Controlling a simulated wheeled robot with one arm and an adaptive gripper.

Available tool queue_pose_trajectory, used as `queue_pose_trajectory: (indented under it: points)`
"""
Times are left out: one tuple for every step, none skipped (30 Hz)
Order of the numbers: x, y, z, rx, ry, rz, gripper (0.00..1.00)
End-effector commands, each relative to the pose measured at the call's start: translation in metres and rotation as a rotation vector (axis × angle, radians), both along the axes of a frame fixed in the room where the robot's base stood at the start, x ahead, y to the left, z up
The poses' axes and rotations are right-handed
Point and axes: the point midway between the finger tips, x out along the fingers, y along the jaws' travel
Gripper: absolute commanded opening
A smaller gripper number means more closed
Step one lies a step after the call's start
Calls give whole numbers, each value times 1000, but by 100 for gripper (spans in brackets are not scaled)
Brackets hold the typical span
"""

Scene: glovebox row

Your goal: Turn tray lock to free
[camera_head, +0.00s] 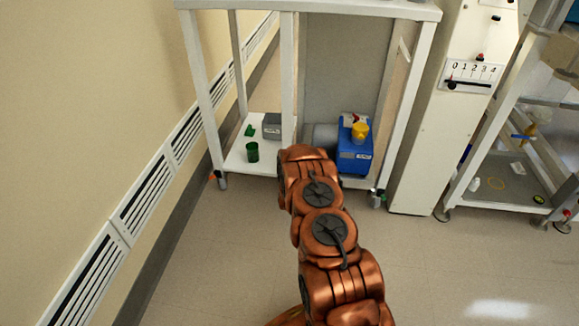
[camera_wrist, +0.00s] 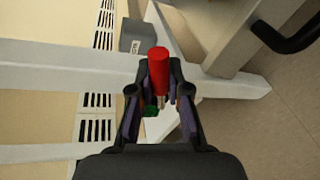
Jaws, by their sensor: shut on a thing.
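In the wrist view my gripper (camera_wrist: 159,88) is shut on a red cylinder (camera_wrist: 159,62), with one dark finger on each side of it. The cylinder's top sticks out past the fingertips. It may be the handle of the tray lock, but its lower end and any lock markings are hidden. In the head view my arm reaches toward the white rack (camera_head: 311,5), and the gripper and red cylinder are hidden behind it.
The rack's lower shelf holds a green cup (camera_head: 252,152), a grey box (camera_head: 271,126) and a blue machine (camera_head: 354,155) with a yellow top. A white panel numbered 0 to 4 (camera_head: 473,76) and another rack stand right. The floor in front is clear.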

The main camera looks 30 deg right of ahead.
Motion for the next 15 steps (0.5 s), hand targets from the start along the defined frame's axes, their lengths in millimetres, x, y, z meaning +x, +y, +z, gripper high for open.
queue_pose_trajectory:
  points:
    - [-3, -2, -2, 1, 7, -6, 0]
    - [-3, -3, -2, -1, 8, -6, 0]
    - [-4, -4, -2, -2, 9, -7, 0]
    - [-4, -4, -2, -2, 9, -7, 0]
    - [-4, -4, -2, -1, 10, -8, 0]
    - [-4, -4, -2, -2, 10, -9, 0]
    - [-4, -4, -3, -1, 10, -8, 0]
    - [-4, -4, -2, -1, 10, -8, 0]
    - [-4, -4, -2, -1, 10, -8, 0]
    - [-4, -4, -2, -1, 10, -8, 0]
    - [-4, -4, -2, -1, 10, -8, 0]
    - [-4, -4, -2, -1, 10, -8, 0]
    - [-4, -4, -2, -1, 10, -8, 19]
    - [-4, -4, -2, -2, 9, -7, 22]
    - [-4, -4, -2, -2, 9, -7, 26]
